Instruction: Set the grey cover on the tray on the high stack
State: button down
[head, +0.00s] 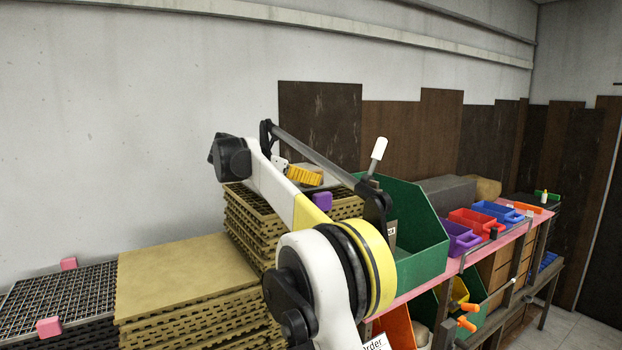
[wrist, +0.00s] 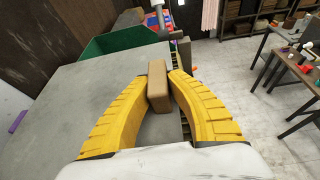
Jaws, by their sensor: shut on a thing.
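The grey cover (wrist: 75,105) is a broad flat panel filling much of the wrist view, with a tan block (wrist: 158,85) standing on it. My gripper (wrist: 171,80) has its yellow ribbed fingers on either side of this block and is shut on it. In the head view my gripper (head: 304,176) is over the high stack (head: 250,222) of tan slotted trays, beside the wall. My arm hides much of the stack's top and most of the cover. I cannot tell whether the cover touches the top tray.
A lower tan stack (head: 185,265) stands left of the high stack. Left of it is a dark mesh tray (head: 60,295) with pink clips. A purple block (head: 322,201) shows near the high stack's top. A green bin (head: 425,240) stands close on the right, with smaller coloured bins beyond.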

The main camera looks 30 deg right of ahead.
jog(key=shift+f, duration=0.25)
jog(key=shift+f+b, duration=0.8)
jog(key=shift+f, duration=0.05)
jog(key=shift+f+b, duration=0.3)
jog(key=shift+f, duration=0.25)
dwell(0.3)
jog(key=c, duration=1.3)
grip_release()
jog(key=v, duration=1.2)
